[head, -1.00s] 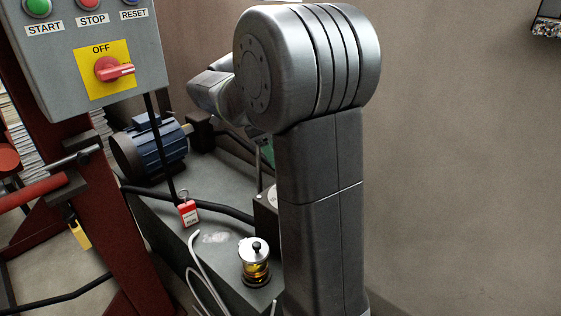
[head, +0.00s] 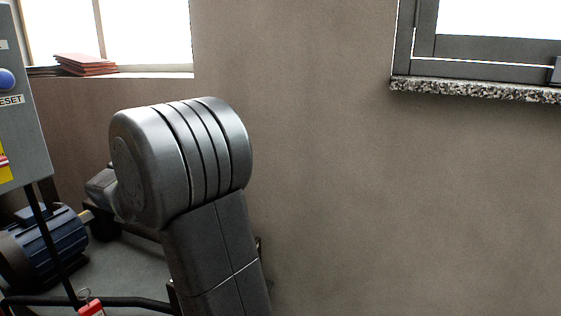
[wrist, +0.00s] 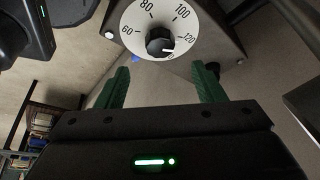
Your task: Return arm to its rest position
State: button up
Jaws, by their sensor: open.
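My gripper (wrist: 162,88) shows in the wrist view with its two green fingers spread wide apart. It is open, and nothing sits between the fingers. Just beyond the fingertips is a grey box with a white dial (wrist: 160,22) marked with numbers and a black knob. In the head view my arm rises at the lower left of centre, and its gripper is hidden behind my own arm links.
A grey control box (head: 22,120) stands at the left edge. A blue motor (head: 48,245) and a red tag (head: 91,308) are below it. Red flat items (head: 85,64) lie on the window sill. A speckled sill (head: 475,90) runs along the upper right. The wall between is bare.

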jog(key=b+x, duration=0.1)
jog(key=x, duration=0.7)
jog(key=shift+d+f+b, duration=0.15)
jog(key=shift+f+b, duration=0.05)
jog(key=shift+b, duration=0.2)
jog(key=shift+r, duration=0.2)
